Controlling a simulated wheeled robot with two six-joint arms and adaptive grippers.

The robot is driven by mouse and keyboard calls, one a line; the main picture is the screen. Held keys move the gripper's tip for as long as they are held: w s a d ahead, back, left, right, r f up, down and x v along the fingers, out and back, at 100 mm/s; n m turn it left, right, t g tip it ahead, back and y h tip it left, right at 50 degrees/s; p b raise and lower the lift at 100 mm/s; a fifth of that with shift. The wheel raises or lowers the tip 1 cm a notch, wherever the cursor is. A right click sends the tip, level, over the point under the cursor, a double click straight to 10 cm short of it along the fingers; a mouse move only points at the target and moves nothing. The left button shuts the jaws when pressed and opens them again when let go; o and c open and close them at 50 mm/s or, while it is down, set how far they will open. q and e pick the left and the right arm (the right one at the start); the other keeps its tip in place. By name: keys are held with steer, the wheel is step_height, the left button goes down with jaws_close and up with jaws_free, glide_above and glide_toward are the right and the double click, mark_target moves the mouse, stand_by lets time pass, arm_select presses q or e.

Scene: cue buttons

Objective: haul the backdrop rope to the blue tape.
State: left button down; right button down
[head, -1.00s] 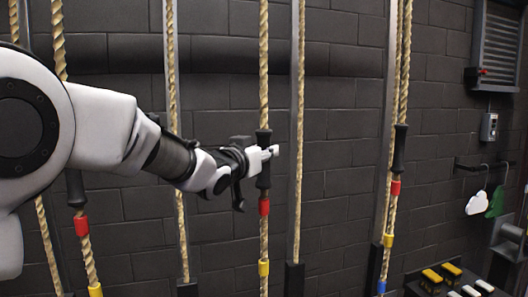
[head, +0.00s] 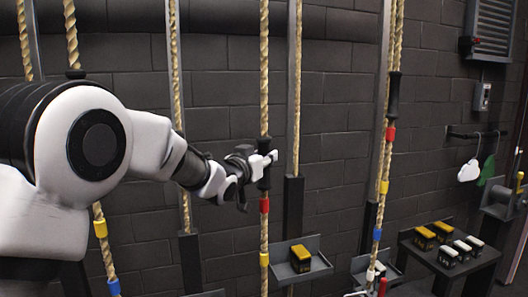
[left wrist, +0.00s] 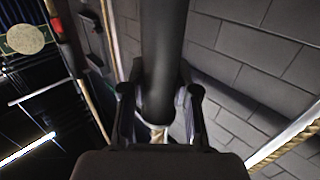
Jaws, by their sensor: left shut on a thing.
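My left gripper (head: 262,160) is shut on the black grip (head: 264,180) of the middle rope (head: 264,70). Below the grip, this rope carries a red tape (head: 264,205) and a yellow tape (head: 264,259); no blue tape shows on it in the head view. In the left wrist view the black grip (left wrist: 163,55) stands between the two fingers, with a bit of rope (left wrist: 158,134) at its end. Blue tapes show on the right rope (head: 377,234) and on the left rope (head: 114,287). My right gripper is not in view.
Metal rails run beside the ropes on the dark brick wall (head: 340,150). A shelf (head: 315,268) with a black and yellow block stands right of the held rope. A table (head: 420,250) with several blocks is at the lower right.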

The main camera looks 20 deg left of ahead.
arm_select(q)
steer(key=shift+f, duration=0.2)
steer(key=c, duration=0.8)
jaws_free()
steer(key=shift+c, duration=0.2)
steer(key=s+a, duration=0.2)
steer(key=s, duration=0.9)
steer(key=shift+s+a, duration=0.15)
steer(key=shift+s, duration=0.25)
